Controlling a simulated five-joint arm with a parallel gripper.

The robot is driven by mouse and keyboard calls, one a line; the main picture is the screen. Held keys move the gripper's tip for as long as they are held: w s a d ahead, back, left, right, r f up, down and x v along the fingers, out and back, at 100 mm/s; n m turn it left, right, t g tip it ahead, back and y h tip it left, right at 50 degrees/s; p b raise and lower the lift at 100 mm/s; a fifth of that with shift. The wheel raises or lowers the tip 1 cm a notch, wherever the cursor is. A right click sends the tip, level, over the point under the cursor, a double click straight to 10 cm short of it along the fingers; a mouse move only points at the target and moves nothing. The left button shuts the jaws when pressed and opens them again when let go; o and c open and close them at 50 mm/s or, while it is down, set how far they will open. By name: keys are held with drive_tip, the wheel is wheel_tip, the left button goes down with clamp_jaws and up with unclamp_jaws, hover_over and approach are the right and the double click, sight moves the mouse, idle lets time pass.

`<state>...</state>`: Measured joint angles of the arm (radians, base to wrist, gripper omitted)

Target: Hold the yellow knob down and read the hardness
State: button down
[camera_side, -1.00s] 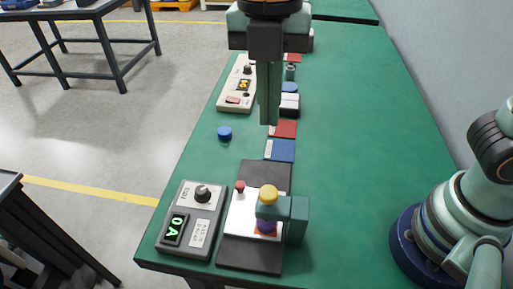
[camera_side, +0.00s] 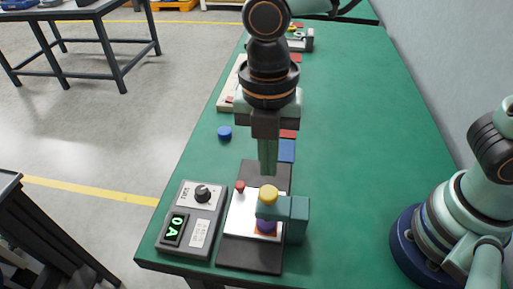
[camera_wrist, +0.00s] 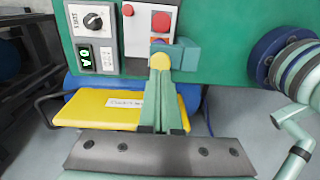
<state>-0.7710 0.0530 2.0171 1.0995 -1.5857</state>
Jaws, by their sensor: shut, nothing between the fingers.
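The yellow knob (camera_side: 269,194) tops a teal stand (camera_side: 297,220) with a purple-and-orange part (camera_side: 266,226) under its arm, over a white plate on a dark base (camera_side: 250,257). In the wrist view the knob (camera_wrist: 160,62) shows just beyond my fingertips. My gripper (camera_side: 268,172) is shut and empty, pointing down behind and above the knob in the side view. I cannot tell whether the tips touch it. A grey box (camera_side: 190,220) left of the stand has a dial (camera_side: 202,194) and a green display (camera_side: 174,229) that seems to read "0A"; it also shows in the wrist view (camera_wrist: 86,56).
A small red knob (camera_side: 240,187) stands on the plate's far left corner. A blue cap (camera_side: 224,133) lies on the green table farther back. A blue pad (camera_side: 286,151) lies behind the stand. The table right of the stand is clear up to another arm's blue base.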

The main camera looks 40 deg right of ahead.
sight(268, 191)
drive_tip(key=shift+s+f, duration=0.1)
drive_tip(key=shift+f, duration=2)
drive_tip(key=shift+s+f, duration=0.1)
drive_tip(key=shift+f, duration=1.1)
drive_tip(key=shift+r, duration=0.1)
wheel_tip(268, 191, up, 15)
drive_tip(key=shift+w, duration=0.45)
drive_tip(key=w+d+f+m+t, duration=0.1)
drive_tip(key=d+m+t, duration=0.2)
drive_tip(key=d+m, duration=0.9)
drive_tip(key=w+d+f+m+t, duration=0.1)
drive_tip(key=w+d+m+t, duration=0.1)
drive_tip(key=d+m, duration=1)
drive_tip(key=m, duration=0.3)
drive_tip(key=shift+d+t, duration=0.2)
drive_tip(key=shift+t, duration=0.2)
